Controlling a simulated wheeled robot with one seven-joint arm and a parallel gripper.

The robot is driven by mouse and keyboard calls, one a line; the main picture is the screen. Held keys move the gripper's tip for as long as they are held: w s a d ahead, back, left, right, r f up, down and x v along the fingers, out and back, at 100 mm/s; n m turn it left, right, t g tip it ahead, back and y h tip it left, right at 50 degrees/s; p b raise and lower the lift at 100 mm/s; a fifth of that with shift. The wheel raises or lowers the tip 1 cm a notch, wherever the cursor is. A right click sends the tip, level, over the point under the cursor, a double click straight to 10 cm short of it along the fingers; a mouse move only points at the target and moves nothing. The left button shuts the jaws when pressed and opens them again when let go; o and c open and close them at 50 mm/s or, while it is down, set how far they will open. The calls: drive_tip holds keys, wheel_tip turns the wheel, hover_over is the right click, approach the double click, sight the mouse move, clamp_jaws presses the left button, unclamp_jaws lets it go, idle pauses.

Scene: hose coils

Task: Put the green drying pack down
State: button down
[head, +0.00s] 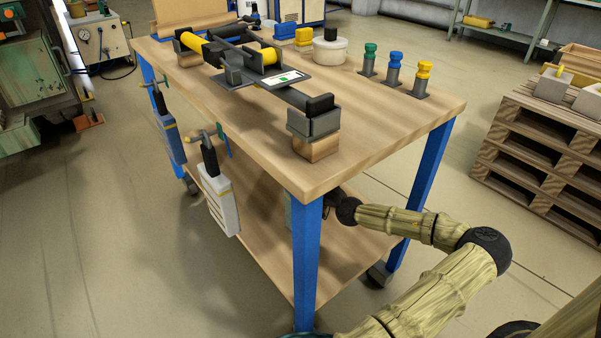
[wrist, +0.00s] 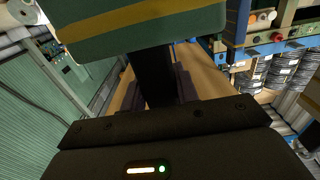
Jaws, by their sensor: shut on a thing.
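The green drying pack (wrist: 150,28) has a yellow stripe and shows at the top of the wrist view. My gripper (wrist: 162,85) is shut on its dark handle (wrist: 155,75). In the head view my gripper (head: 334,203) is a dark shape below the tabletop, partly hidden by the table corner and blue leg. A small greenish patch (head: 288,212) left of that leg may be the pack; most of it is hidden. A white pack (head: 219,203) and a blue pack (head: 171,135), both with yellow marks, hang at the table's left side.
The wooden table (head: 400,133) has blue legs and a lower shelf (head: 270,262). A dark frame with yellow parts (head: 255,75) and green, blue and yellow knobs (head: 393,70) stand on top. Stacked pallets (head: 530,135) are at right.

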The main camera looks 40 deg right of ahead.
drive_tip(key=c, duration=1.1)
unclamp_jaws()
drive_tip(key=shift+f, duration=0.1)
drive_tip(key=shift+o, duration=0.2)
drive_tip(key=shift+s+r, duration=0.2)
drive_tip(key=shift+s, duration=0.15)
drive_tip(key=s+a+p, duration=0.1)
drive_tip(key=s+p, duration=0.6)
drive_tip(key=s, duration=0.4)
drive_tip(key=shift+s+a, duration=0.15)
drive_tip(key=shift+f, duration=0.1)
